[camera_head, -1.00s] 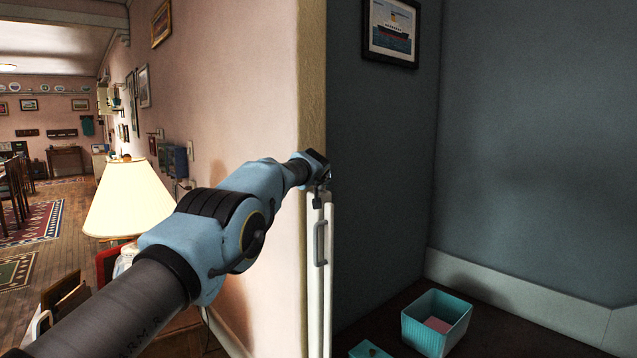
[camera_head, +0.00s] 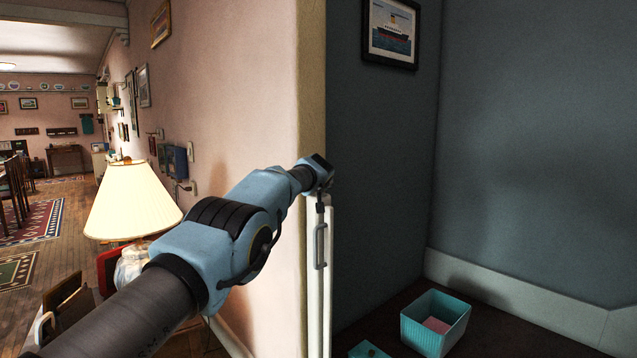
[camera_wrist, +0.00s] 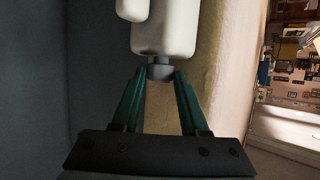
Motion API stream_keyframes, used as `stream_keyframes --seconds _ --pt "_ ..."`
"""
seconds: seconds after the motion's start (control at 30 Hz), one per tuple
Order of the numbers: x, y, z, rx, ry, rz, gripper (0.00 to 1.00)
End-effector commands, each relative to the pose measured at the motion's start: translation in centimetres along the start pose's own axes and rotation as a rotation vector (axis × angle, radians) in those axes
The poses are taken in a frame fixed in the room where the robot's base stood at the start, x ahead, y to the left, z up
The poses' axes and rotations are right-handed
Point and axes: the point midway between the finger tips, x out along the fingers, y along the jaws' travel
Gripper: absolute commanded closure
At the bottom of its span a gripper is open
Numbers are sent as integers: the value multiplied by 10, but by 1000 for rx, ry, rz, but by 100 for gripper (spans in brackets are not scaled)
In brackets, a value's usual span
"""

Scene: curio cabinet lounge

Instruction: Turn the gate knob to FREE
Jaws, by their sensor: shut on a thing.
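The white gate (camera_head: 317,285) stands edge-on at the wall corner, with a grey pull handle (camera_head: 320,246) on its side. My gripper (camera_wrist: 160,77) has its two green fingers closed on the small grey gate knob (camera_wrist: 159,69). In the wrist view the knob sits at the end of a rounded white part of the gate (camera_wrist: 165,35). In the head view my gripper (camera_head: 319,190) is a small dark shape at the gate's top, and the knob is hidden there. No FREE marking is readable in either view.
A pink wall (camera_head: 240,90) ends in a corner just beside my wrist. A teal box (camera_head: 436,322) is on the dark floor at the lower right. A lit lamp (camera_head: 132,202) stands left of my arm. Dark blue walls close off the right side.

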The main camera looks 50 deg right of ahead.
Motion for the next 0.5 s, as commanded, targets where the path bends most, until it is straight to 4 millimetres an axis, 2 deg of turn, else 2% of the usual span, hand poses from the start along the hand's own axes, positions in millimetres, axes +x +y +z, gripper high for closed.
stream_keyframes --seconds 0.03,0.5 --pt "-1 -3 -6 0 -3 -19 100" --pt "-1 0 0 -27 5 -83 100"
